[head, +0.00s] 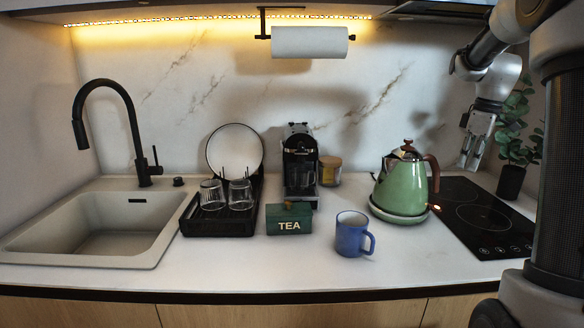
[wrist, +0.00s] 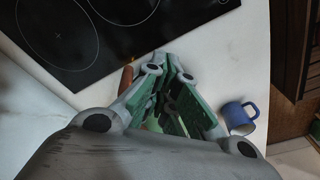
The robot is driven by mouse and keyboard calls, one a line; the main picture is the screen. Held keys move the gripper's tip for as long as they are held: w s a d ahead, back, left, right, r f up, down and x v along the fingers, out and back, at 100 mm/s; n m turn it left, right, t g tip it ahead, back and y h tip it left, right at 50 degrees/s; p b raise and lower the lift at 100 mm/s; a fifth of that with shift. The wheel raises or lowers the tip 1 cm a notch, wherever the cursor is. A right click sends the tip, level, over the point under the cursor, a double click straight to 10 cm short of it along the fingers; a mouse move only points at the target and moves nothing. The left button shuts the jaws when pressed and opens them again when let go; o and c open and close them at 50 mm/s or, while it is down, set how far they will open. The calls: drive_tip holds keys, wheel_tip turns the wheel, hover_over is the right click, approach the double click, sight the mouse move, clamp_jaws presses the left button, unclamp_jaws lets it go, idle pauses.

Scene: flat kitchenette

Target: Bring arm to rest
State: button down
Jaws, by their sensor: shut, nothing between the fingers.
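My arm reaches in from the right side of the head view, with its links folded above the counter's right end. My gripper (head: 472,162) points down beside the green kettle (head: 404,185), over the back right of the counter, and is apart from the kettle. In the wrist view my gripper (wrist: 168,62) has its fingers together with nothing held. The kettle is mostly hidden behind the fingers there; its brown handle (wrist: 127,78) shows at their left.
A cooktop (head: 484,217) and potted plant (head: 512,180) are at the right. A blue mug (head: 352,235), tea box (head: 289,218), coffee machine (head: 300,165), dish rack (head: 218,222) and sink (head: 90,235) stand leftward. The front counter strip is clear. A paper towel roll (head: 309,42) hangs above.

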drive_tip(key=s+a+m+t, duration=0.1)
drive_tip(key=s+a+m, duration=0.2)
drive_tip(key=s, duration=0.6)
drive_tip(key=s+a+m+t, duration=0.1)
drive_tip(key=s+a+m, duration=0.1)
drive_tip(key=s+a, duration=0.5)
drive_tip(key=s+a+m+t, duration=0.1)
drive_tip(key=s+a+m, duration=0.2)
drive_tip(key=s, duration=0.8)
drive_tip(key=shift+a+r+m+t+h, duration=0.15)
drive_tip(key=shift+a+m+t+h, duration=0.2)
drive_tip(key=shift+a, duration=1.05)
